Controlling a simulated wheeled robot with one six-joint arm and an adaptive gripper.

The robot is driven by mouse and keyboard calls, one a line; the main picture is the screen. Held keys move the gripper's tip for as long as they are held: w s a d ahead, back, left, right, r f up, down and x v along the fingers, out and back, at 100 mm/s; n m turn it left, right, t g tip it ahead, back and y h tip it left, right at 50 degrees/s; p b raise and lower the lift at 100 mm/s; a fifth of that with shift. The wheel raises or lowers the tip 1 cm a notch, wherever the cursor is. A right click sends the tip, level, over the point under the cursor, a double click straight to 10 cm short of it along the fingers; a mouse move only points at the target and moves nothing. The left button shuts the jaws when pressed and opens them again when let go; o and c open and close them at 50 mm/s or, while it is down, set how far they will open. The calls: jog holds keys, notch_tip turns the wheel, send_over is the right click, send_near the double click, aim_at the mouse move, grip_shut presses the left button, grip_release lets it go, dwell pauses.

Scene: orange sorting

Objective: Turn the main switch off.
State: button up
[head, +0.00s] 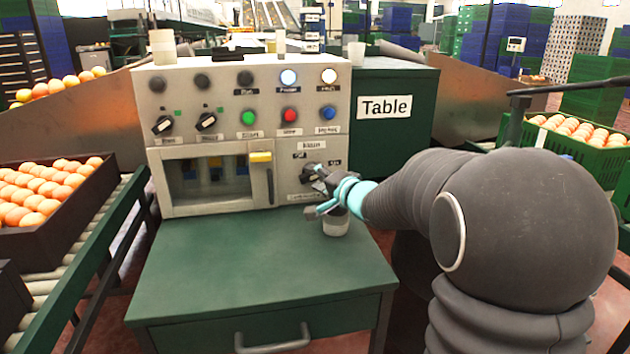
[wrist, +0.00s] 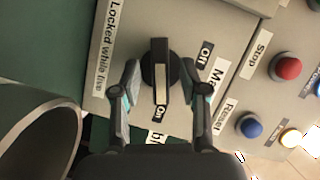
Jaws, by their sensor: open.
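The main switch is a dark round rotary knob (wrist: 160,75) on the grey control panel (head: 230,100), also seen low right on the panel in the head view (head: 309,172). In the wrist view its raised handle has a pale stripe pointing toward the label "On" (wrist: 160,112); the label "Off" (wrist: 207,50) is on its other side. My gripper (wrist: 160,82) is open, with one finger on each side of the knob; I cannot tell whether either touches it. In the head view my gripper (head: 322,185) partly covers the knob.
A grey cup (head: 336,225) stands on the green table (head: 250,265) below my gripper; its rim is large in the wrist view (wrist: 45,125). Red (head: 289,115) and blue (head: 328,113) buttons sit above the switch. Two lamps (head: 288,77) glow. The front tabletop is clear.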

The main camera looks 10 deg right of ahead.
jog(key=shift+w+a, duration=0.2)
jog(key=shift+w, duration=0.2)
grip_shut()
